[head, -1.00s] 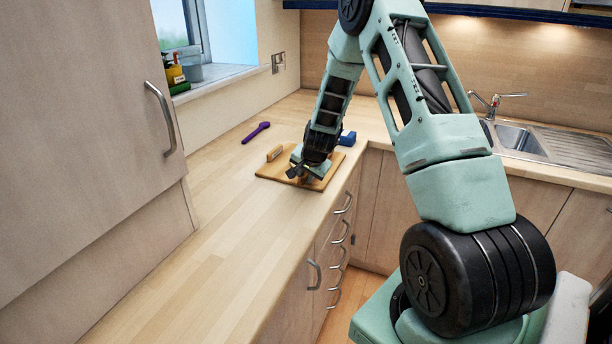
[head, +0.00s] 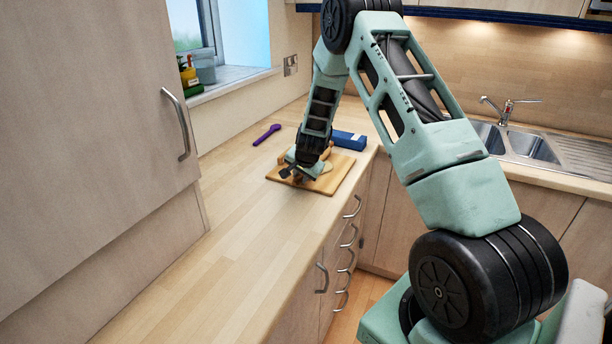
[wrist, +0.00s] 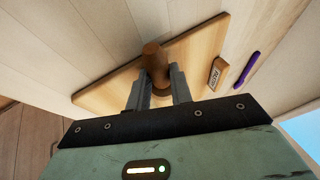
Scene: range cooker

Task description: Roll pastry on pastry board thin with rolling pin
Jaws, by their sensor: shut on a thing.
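The wooden pastry board (head: 345,174) lies on the worktop near its front edge; its surface also shows in the wrist view (wrist: 198,45). A pale patch that looks like the pastry (head: 324,168) shows on the board, just right of my gripper (head: 292,174) in the head view. The pastry cannot be made out in the wrist view. My gripper (wrist: 160,82) is shut on the brown wooden rolling pin (wrist: 153,58), low over the board. Most of the pin is hidden by the fingers and wrist. I cannot tell whether the pin touches the pastry.
A small labelled wooden block (wrist: 217,74) is at the board's edge. A purple spoon (head: 267,134) lies on the worktop beyond the board. A blue box (head: 350,141) stands behind the board. The worktop at the near left is clear. A sink (head: 530,145) is at the right.

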